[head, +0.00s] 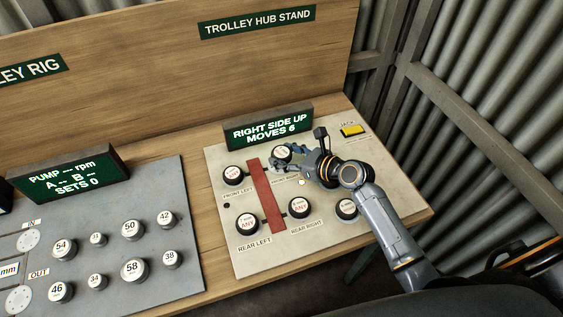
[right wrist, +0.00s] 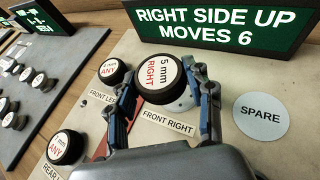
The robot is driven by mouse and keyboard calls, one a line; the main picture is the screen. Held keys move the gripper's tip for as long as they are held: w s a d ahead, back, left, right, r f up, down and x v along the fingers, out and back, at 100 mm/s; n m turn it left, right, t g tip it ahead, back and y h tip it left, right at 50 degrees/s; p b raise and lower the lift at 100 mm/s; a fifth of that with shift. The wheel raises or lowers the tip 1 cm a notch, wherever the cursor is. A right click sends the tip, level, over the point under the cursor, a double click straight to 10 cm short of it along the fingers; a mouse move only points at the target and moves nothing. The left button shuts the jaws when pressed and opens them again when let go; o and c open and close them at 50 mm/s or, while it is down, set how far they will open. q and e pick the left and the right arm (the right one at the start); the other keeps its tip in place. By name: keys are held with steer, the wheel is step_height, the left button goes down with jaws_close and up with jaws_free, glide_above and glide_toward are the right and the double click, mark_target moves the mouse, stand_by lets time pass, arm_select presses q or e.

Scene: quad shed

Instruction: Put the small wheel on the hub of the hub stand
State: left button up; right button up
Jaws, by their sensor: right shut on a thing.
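My right gripper (head: 284,160) is shut on a black-rimmed wheel (head: 282,150) at the front right place of the hub stand (head: 220,257). In the right wrist view the same wheel (right wrist: 162,78) reads "5 mm RIGHT" and sits between the two fingers (right wrist: 165,98). A pale round part shows just under its edge; I cannot tell whether the wheel is fully seated on a hub. Other wheels marked "ANY" stand at front left (head: 233,175), rear left (head: 247,223) and rear right (head: 299,207). My left gripper is not in view.
A red bar (head: 266,195) runs between the left and right wheels. The round SPARE pad (right wrist: 262,115) is empty. A display (head: 268,127) reads "RIGHT SIDE UP MOVES 6". A yellow jack switch (head: 352,130) is at back right. A pump panel (head: 110,220) stands left.

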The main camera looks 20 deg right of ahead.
mark_target(283, 155)
steer(key=shift+w+f, duration=0.8)
steer(key=shift+f, duration=0.15)
steer(key=shift+w+f, duration=0.2)
steer(key=shift+f, duration=0.05)
step_height(283, 155, down, 3)
steer(key=shift+w+f+b, duration=0.1)
steer(key=shift+w+b, duration=0.05)
steer(key=shift+b, duration=0.25)
steer(key=shift+f, duration=0.25)
steer(key=o, duration=1)
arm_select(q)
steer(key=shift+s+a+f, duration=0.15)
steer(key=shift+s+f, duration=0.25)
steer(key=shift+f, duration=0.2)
arm_select(e)
steer(key=shift+o, duration=0.7)
